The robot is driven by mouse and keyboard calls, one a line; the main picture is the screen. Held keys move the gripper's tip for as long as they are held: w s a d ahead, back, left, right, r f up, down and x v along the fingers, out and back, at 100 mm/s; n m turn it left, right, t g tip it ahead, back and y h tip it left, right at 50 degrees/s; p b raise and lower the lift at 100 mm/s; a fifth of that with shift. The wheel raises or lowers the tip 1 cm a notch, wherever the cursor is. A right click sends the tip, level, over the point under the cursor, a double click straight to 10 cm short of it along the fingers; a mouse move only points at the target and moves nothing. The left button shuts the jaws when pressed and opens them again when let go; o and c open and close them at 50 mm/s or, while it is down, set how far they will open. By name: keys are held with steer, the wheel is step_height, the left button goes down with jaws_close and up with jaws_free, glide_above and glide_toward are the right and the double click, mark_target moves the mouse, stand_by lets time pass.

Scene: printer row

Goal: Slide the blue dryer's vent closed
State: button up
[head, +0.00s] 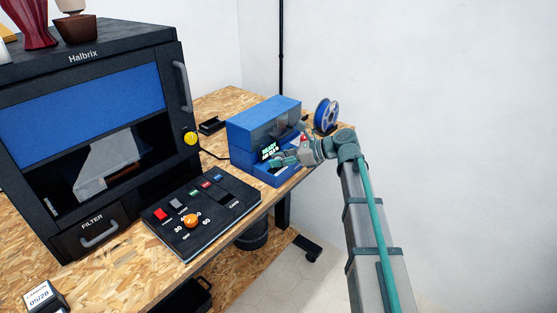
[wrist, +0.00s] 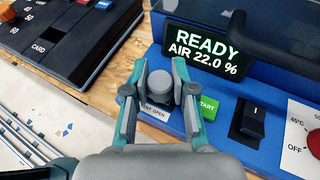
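The blue dryer (head: 258,118) stands on the wooden bench, with its control ledge at the front. Its display (wrist: 208,52) reads "READY" and "AIR 22.0 %". In the wrist view, a grey round knob (wrist: 160,83) sits on the ledge at the label "VENT OPEN" (wrist: 156,111), which is partly covered by my gripper. My gripper (wrist: 159,74) is open, with one finger on each side of the knob and a narrow gap visible beside it. In the head view, my gripper (head: 287,158) is at the dryer's front, and the knob cannot be made out there.
A green START button (wrist: 209,108), a black rocker switch (wrist: 253,118) and a temperature dial (wrist: 308,142) lie right of my gripper. A black control panel (head: 203,214) and a large Halbrix printer (head: 180,72) stand to the left.

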mark_target(272, 171)
jaws_close()
steer(key=shift+s+a+r+p, duration=0.1)
steer(key=shift+s+a+p, duration=0.35)
steer(key=shift+s, duration=0.15)
steer(key=shift+s+a+r+p, duration=0.1)
steer(key=shift+s+a+p, duration=0.25)
steer(key=shift+s, duration=0.25)
steer(key=shift+s+f, duration=0.1)
steer(key=shift+f, duration=0.15)
steer(key=o, duration=0.8)
jaws_free()
steer(key=shift+a, duration=0.15)
steer(key=shift+d, duration=0.2)
